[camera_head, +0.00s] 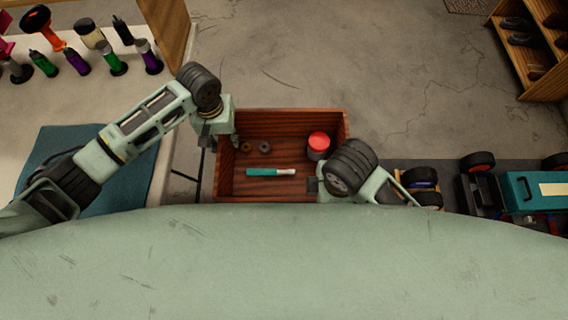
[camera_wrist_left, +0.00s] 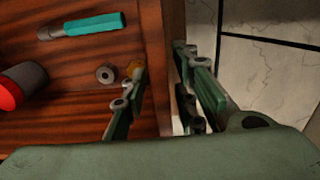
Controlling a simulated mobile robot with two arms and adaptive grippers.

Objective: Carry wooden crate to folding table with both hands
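The wooden crate (camera_head: 282,117) is an open reddish-brown box in the middle of the head view. A teal-handled tool, a red-topped jar and small round parts lie in it. My left gripper (camera_head: 220,137) is at its left wall. I cannot tell which surface is the folding table.
A pale worktop at left holds a teal mat (camera_head: 50,148) and several bottles (camera_head: 75,61). A teal RC car (camera_head: 530,190) is at right on a dark mat. A wooden shelf (camera_head: 541,85) stands at the upper right. The concrete floor (camera_head: 330,50) beyond the crate is clear.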

